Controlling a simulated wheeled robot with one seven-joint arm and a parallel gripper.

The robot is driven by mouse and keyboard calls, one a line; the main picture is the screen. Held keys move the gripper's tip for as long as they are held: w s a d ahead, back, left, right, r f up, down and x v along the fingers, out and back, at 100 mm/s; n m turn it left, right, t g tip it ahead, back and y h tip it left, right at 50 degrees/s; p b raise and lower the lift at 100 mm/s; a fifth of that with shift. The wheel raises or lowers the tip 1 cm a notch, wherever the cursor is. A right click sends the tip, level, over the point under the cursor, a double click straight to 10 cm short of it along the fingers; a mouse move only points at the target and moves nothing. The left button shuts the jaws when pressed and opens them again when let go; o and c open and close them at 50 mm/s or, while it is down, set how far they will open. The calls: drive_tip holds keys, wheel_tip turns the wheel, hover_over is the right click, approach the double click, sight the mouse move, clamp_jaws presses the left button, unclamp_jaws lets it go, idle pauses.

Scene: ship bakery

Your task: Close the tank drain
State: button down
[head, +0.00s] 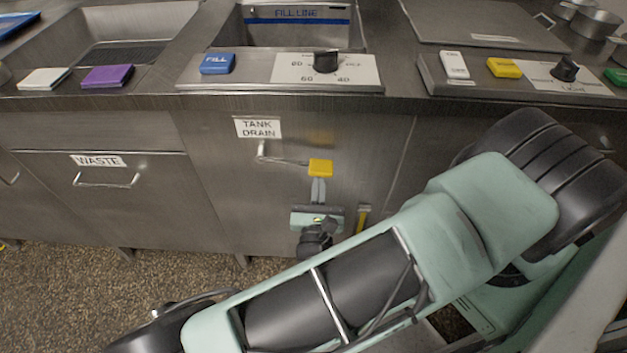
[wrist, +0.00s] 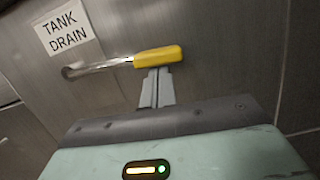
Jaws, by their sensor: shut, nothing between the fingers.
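The tank drain lever has a yellow grip (head: 320,168) on a bent metal rod. The rod comes out of the steel cabinet front and runs to the right, nearly level. Its label reading TANK DRAIN (head: 257,128) is just above the rod. In the wrist view the yellow grip (wrist: 158,56) is at the rod's right end, tilted slightly up in the picture. My gripper (head: 318,181) is shut and empty, with its fingertips directly below the yellow grip. In the wrist view the fingertips (wrist: 155,74) appear at the grip's underside; I cannot tell whether they touch it.
A drawer labelled WASTE (head: 98,161) with a bar handle is to the left. A yellow strip (head: 362,218) is low on the cabinet, right of my gripper. Above are a blue FILL button (head: 217,63) and a black dial (head: 326,61) on the counter edge.

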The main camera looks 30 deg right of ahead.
drive_tip(key=shift+s+d+r+p, duration=0.1)
drive_tip(key=shift+d+r+p, duration=0.05)
drive_tip(key=shift+r+p, duration=0.6)
drive_tip(key=shift+r, duration=0.15)
drive_tip(key=s+a+f+b, duration=0.4)
drive_tip(key=s+a+f, duration=0.1)
drive_tip(key=s+f, duration=0.2)
drive_tip(key=shift+s+a, duration=0.4)
drive_tip(key=shift+s, duration=0.05)
idle(0.4)
